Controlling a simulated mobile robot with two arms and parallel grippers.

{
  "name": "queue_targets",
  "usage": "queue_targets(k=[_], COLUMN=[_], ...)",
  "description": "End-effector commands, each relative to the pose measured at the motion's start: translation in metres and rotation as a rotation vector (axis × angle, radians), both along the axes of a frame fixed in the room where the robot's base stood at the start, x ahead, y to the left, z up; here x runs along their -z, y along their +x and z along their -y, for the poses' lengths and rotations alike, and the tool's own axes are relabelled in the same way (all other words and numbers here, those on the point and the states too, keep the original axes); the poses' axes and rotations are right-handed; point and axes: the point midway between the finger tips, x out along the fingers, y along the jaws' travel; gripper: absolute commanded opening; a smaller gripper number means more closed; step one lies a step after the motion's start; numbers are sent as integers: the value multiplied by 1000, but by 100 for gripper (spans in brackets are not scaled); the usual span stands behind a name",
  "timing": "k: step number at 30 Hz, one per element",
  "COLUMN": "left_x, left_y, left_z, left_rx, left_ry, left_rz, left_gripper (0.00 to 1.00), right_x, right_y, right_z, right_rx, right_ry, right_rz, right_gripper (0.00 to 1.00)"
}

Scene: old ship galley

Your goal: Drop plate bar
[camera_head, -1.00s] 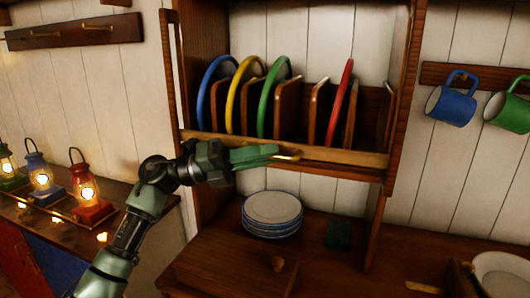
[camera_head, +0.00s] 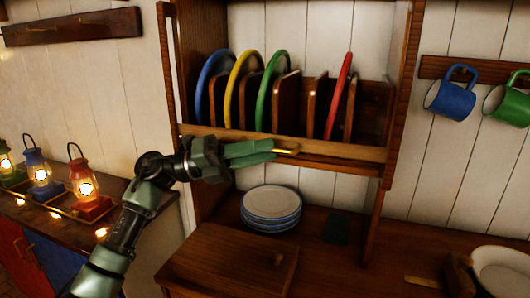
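The plate bar (camera_head: 340,153) is a light wooden rail across the front of the plate rack, with a small brass handle (camera_head: 288,150) near its middle. It sits level in front of the lower edges of the plates. A blue (camera_head: 203,88), a yellow (camera_head: 232,85), a green (camera_head: 263,90) and a red plate (camera_head: 338,95) stand upright between wooden dividers behind it. My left gripper (camera_head: 272,151) is in front of the bar, with its green fingertips at the handle's left end. Whether the fingers are closed on the handle cannot be told. My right gripper is not in view.
A stack of white plates (camera_head: 271,204) stands on the counter below the rack, behind a brown wooden box (camera_head: 228,262). Blue (camera_head: 450,100) and green mugs (camera_head: 508,108) hang at right. Lit lanterns (camera_head: 87,187) stand at left. A pale bowl (camera_head: 503,270) is at lower right.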

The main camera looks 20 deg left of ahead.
Motion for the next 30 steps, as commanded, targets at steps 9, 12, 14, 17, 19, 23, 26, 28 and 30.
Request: queue_targets(k=[9,12,14,17,19,23,26,28,30], left_x=[15,17,17,17,17,16,16,16,16], left_y=[-14,-18,-19,-20,-20,-20,-20,-20,-20], left_z=[-50,-60,-63,-65,-66,-65,-65,-65,-65], left_rx=[-2,0,0,0,2,2,2,2,2], left_ry=[2,2,2,2,1,1,1,1,1], left_rz=[-3,-3,-3,-3,-2,-2,-2,-2,-2], left_gripper=[22,22,22,22,22,22,22,22,22], right_x=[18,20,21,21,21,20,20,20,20], right_y=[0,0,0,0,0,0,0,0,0], right_z=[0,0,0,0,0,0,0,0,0], right_rx=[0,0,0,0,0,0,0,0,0], right_ry=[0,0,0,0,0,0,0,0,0], right_rz=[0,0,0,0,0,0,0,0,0], right_gripper=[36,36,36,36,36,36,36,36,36])
